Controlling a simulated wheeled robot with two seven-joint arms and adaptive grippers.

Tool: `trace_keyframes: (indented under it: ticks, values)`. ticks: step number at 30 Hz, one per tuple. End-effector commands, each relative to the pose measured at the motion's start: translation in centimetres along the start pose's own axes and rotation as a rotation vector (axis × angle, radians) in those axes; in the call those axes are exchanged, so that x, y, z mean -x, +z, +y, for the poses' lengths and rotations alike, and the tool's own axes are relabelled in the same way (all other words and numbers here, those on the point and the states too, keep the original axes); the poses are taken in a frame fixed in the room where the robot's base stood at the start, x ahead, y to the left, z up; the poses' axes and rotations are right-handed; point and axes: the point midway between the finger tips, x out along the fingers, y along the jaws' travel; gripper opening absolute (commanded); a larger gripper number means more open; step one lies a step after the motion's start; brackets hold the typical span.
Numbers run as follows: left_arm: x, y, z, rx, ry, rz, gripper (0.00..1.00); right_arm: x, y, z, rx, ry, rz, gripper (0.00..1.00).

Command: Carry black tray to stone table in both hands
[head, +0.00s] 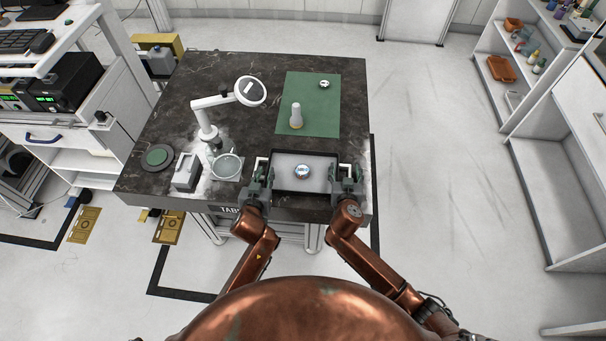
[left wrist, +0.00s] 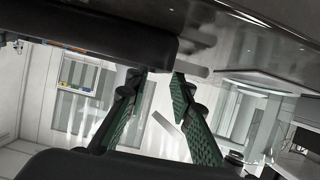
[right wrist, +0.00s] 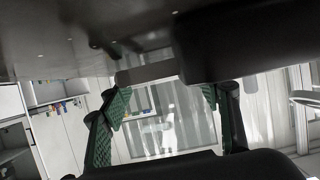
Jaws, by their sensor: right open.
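The black tray (head: 278,185) has a pale inner floor and lies level at the near right edge of the dark stone table (head: 240,70). Whether it touches the top is hard to tell. A small round blue-and-white item sits in its middle (head: 302,171). My left gripper (head: 258,179) is at the tray's left end, and my right gripper (head: 346,179) is at its right end. In the left wrist view, the green-padded fingers (left wrist: 160,85) stand apart.
A green mat (head: 318,95) with a grey-white bottle-shaped piece (head: 296,116) lies behind the tray. Shelves (head: 510,75) stand at right beyond open floor.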

Motion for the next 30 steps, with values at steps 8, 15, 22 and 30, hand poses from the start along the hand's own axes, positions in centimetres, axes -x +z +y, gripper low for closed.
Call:
trace_keyframes:
  ticks: [8,15,22,30]
  values:
    - [6.0,0.1,0.0,0.002,0.0,-0.001,0.22,0.0,0.0,0.0,0.0,0.0,0.0,0.57]
    - [9.0,0.1,-0.1,0.001,-0.001,-0.001,0.22,0.0,0.0,0.0,0.0,0.0,0.0,0.57]
    - [9.6,0.0,-0.1,0.001,-0.001,-0.001,0.22,1.5,0.1,-0.1,-0.004,-0.001,-0.002,0.57]
    - [9.5,0.0,-0.1,0.001,-0.001,-0.001,0.22,7.1,0.1,0.0,-0.005,-0.002,-0.002,0.57]
